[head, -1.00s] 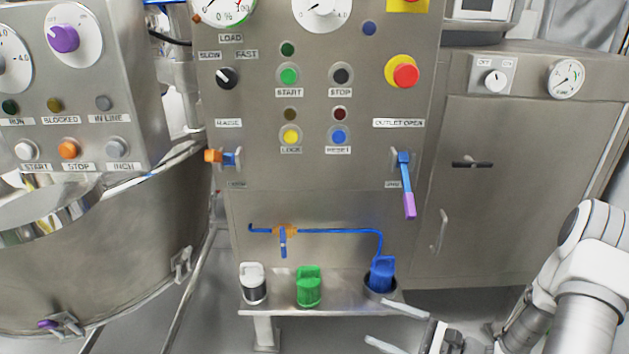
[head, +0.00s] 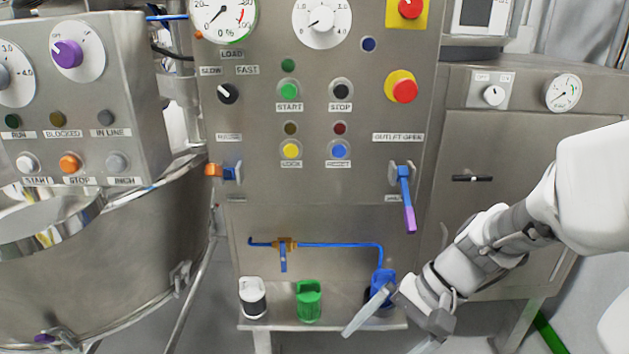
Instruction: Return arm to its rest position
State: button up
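My gripper (head: 392,331) is low at the right of the head view, in front of the right end of the small shelf (head: 342,322). Its two pale fingers are spread apart with nothing seen between them. One finger crosses in front of the blue container (head: 384,278) and hides part of it. My arm (head: 500,240) comes in from the right edge and covers part of the right cabinet. A green container (head: 309,301) and a white container with a dark band (head: 253,297) stand upright on the shelf, left of the blue one.
The control panel (head: 330,185) has buttons, an orange-and-blue handle (head: 222,172) and a blue-and-purple lever (head: 406,198). A blue pipe (head: 330,245) runs below. A steel vessel (head: 120,270) stands at left. A cabinet (head: 545,140) with a black handle stands at right.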

jog(key=s+d+r+n+t+h+p, duration=0.1)
jog(key=s+d+r+n+t+h, duration=0.15)
jog(key=r, duration=0.35)
jog(key=s+d+r+n+t+h, duration=0.2)
jog(key=s+r+n+t+h, duration=0.15)
jog(key=r, duration=0.25)
notch_tip(320, 180, up, 20)
jog(key=p, duration=2)
jog(key=shift+w+h, duration=0.4)
jog(key=shift+a+f, duration=0.15)
jog(key=shift+a, duration=0.05)
